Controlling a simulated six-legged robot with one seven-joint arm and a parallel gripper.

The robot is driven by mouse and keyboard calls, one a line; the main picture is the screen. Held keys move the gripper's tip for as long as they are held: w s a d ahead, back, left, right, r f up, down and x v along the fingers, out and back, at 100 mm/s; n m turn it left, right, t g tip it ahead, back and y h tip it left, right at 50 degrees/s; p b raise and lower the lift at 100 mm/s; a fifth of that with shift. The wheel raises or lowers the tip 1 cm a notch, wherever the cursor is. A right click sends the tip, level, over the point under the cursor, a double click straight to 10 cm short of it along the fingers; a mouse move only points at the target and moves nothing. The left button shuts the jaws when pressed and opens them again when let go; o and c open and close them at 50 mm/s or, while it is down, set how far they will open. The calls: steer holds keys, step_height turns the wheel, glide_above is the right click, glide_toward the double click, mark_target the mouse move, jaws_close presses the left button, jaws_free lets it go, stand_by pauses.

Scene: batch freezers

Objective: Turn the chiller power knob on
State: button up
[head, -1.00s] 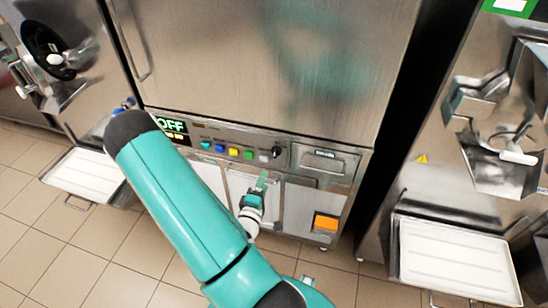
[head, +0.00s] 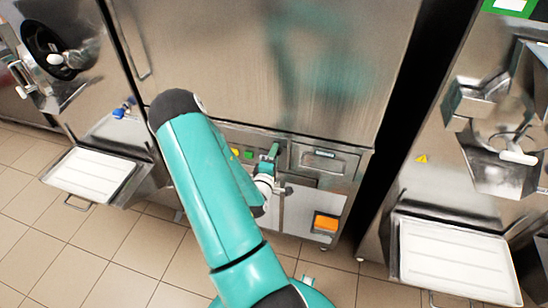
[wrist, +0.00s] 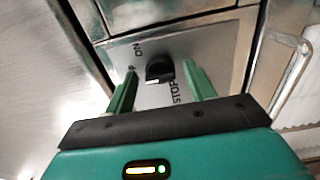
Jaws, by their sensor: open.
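The black chiller power knob (wrist: 160,69) sits on the steel panel in the wrist view, with an ON label above left and a STOP label below right. A white mark shows at its lower edge. My gripper (wrist: 159,76) is open, with one green finger on each side of the knob; I cannot tell whether either finger touches it. In the head view my gripper (head: 271,154) is at the right part of the chiller's control strip, and the knob is hidden behind it there.
The chiller cabinet (head: 240,60) fills the middle, with green and yellow buttons (head: 238,153) left of my gripper. A drawer handle (head: 322,160) is just to the right, an orange patch (head: 326,223) below. Machines with white trays (head: 92,175) (head: 455,260) stand on both sides.

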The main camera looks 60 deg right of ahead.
steer(key=shift+c, duration=0.4)
steer(key=c, duration=0.9)
steer(key=shift+m, duration=9)
